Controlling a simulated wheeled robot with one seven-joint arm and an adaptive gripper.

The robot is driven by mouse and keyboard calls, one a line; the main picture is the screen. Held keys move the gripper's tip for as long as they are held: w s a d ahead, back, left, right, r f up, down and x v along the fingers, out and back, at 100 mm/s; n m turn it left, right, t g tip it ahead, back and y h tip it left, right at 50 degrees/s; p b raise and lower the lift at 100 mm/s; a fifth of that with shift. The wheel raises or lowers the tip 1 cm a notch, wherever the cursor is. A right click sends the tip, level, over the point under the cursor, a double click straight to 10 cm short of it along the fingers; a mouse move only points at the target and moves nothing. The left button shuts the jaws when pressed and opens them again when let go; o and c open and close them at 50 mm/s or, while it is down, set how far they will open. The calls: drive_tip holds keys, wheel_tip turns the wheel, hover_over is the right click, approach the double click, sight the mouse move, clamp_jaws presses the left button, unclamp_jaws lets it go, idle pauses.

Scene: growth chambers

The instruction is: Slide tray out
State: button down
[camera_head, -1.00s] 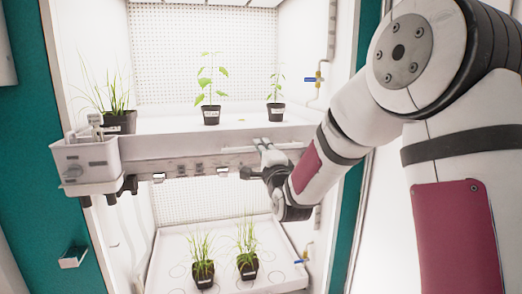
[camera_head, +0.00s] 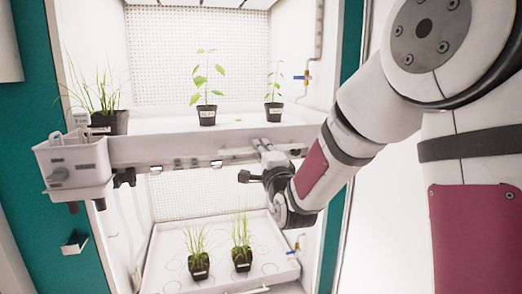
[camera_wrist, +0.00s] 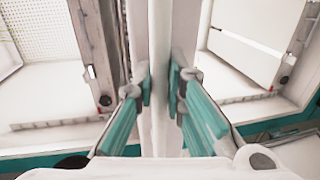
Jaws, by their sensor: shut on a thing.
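The upper tray (camera_head: 150,150) is a white shelf-like tray across the growth chamber, with its front edge jutting towards me. It carries a potted grass (camera_head: 112,122) at the left and two broad-leaved seedlings, one in the middle (camera_head: 207,115) and one at the right (camera_head: 273,112). My gripper (camera_head: 268,155) is at the right part of the tray's front edge. In the wrist view, its teal-padded fingers (camera_wrist: 160,95) are shut on a white upright strip (camera_wrist: 160,125), which appears to be part of the tray front. The exact contact is partly hidden in the head view.
A white bin (camera_head: 72,168) hangs at the tray's left front corner. A lower tray (camera_head: 170,270) with two potted grasses stands below. Teal chamber frame edges (camera_head: 50,140) flank the opening. A blue-handled valve (camera_head: 302,77) is on the right wall.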

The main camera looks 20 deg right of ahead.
drive_tip(key=shift+f, duration=0.1)
drive_tip(key=c, duration=1.6)
unclamp_jaws()
drive_tip(key=shift+c, duration=0.2)
drive_tip(key=shift+s, duration=0.1)
drive_tip(key=s+f, duration=0.1)
drive_tip(key=s, duration=0.6)
drive_tip(key=shift+f, duration=0.2)
drive_tip(key=shift+s, duration=0.1)
drive_tip(key=s+n+g+p, duration=0.4)
drive_tip(key=s+n+g, duration=0.4)
drive_tip(key=s, duration=1.1)
drive_tip(key=s+n+g+p, duration=0.4)
drive_tip(key=s+n+g, duration=0.4)
drive_tip(key=s, duration=1.1)
drive_tip(key=shift+d+r+n, duration=0.25)
drive_tip(key=shift+r+n, duration=0.1)
drive_tip(key=shift+n, duration=0.65)
